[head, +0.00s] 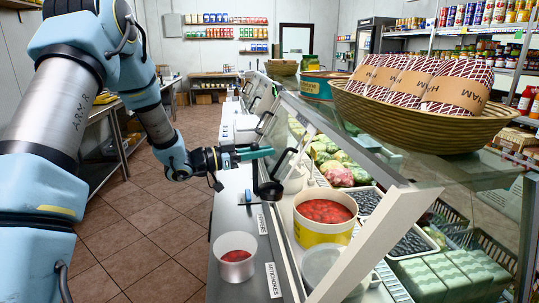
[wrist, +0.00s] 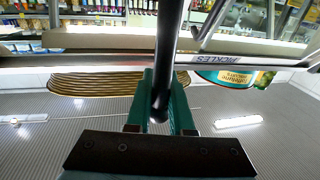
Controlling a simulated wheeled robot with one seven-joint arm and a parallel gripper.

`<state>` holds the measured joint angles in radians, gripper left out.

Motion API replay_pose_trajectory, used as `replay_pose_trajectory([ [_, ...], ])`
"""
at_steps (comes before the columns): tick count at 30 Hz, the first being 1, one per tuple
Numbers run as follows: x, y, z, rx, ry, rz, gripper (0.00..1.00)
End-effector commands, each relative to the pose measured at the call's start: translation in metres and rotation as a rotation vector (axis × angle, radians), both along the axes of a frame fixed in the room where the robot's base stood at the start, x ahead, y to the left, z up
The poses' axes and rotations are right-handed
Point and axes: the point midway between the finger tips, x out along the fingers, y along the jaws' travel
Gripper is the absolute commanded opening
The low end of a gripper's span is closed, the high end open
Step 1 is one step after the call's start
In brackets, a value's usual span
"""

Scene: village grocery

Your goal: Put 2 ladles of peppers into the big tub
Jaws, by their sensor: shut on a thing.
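My gripper (head: 262,153) is shut on the black handle of a ladle, above the counter edge. The handle (wrist: 168,50) runs between the teal fingers (wrist: 162,112) in the wrist view. The dark ladle bowl (head: 269,191) hangs below the gripper; its contents cannot be made out. A white tub (head: 236,244) with some red pieces at its bottom stands on the counter, below and left of the ladle. A larger cream and yellow container (head: 322,236) full of red peppers (head: 325,211) stands in the display case, right of and below the ladle.
A slanted glass pane and a pale frame post (head: 372,238) border the case. A clear round container (head: 322,262) sits near the pepper container. Trays of dark olives (head: 405,243) lie to the right. A wicker basket (head: 425,125) of hams stands on top. Labels (head: 273,280) line the counter.

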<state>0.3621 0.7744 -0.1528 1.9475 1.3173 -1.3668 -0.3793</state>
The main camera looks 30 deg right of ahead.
Motion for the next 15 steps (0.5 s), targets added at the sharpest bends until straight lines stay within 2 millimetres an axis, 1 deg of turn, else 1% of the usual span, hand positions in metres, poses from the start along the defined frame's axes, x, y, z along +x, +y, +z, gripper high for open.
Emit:
replay_pose_trajectory([
  [5,-0.005,-0.008,-0.001,-0.001,0.001,-0.012,0.0],
  [15,-0.017,-0.039,-0.005,-0.001,0.0,-0.011,0.0],
])
